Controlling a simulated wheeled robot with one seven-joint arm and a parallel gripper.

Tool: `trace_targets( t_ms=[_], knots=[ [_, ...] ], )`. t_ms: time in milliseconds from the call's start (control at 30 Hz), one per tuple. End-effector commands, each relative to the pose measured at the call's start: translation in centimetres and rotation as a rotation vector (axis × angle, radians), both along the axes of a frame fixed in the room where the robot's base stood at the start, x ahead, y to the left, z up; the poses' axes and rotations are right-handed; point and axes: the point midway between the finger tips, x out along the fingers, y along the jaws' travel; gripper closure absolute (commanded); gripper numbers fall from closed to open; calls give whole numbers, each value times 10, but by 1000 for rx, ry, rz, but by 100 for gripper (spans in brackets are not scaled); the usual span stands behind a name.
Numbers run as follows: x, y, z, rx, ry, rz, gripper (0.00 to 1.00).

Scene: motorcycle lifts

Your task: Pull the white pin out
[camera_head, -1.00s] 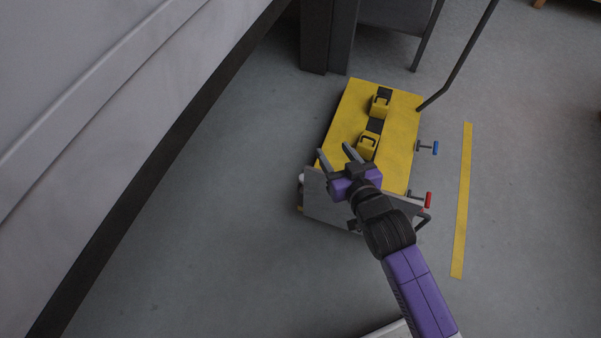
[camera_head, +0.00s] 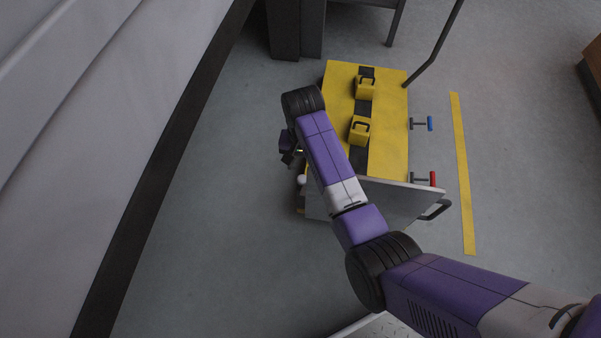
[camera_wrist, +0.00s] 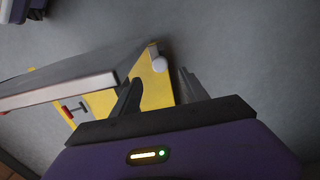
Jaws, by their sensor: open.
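The white pin (camera_head: 301,180) shows as a small round white end at the left side of the yellow lift (camera_head: 388,150), near its front-left corner. In the wrist view the white pin (camera_wrist: 159,63) lies just beyond the fingertips, roughly in line with the gap between them. My gripper (camera_wrist: 160,88) is open, with one dark finger on each side of the gap and nothing between them. In the head view my gripper (camera_head: 296,158) is partly hidden by my forearm, just above the pin in the picture.
A grey upright plate (camera_head: 375,203) stands at the lift's near end. A red handle (camera_head: 432,179) and a blue handle (camera_head: 430,124) stick out on the right. Two yellow blocks with black handles sit on top. Floor left of the lift is free up to a pale wall-like body (camera_head: 100,110).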

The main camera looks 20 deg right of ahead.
Motion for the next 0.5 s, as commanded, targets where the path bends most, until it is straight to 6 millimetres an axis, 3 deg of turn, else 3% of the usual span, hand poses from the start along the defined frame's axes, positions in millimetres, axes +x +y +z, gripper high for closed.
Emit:
trace_targets(
  t_ms=[500],
  knots=[
    [-1, 0, -69, 0, 0, -6, 48]
  ],
)
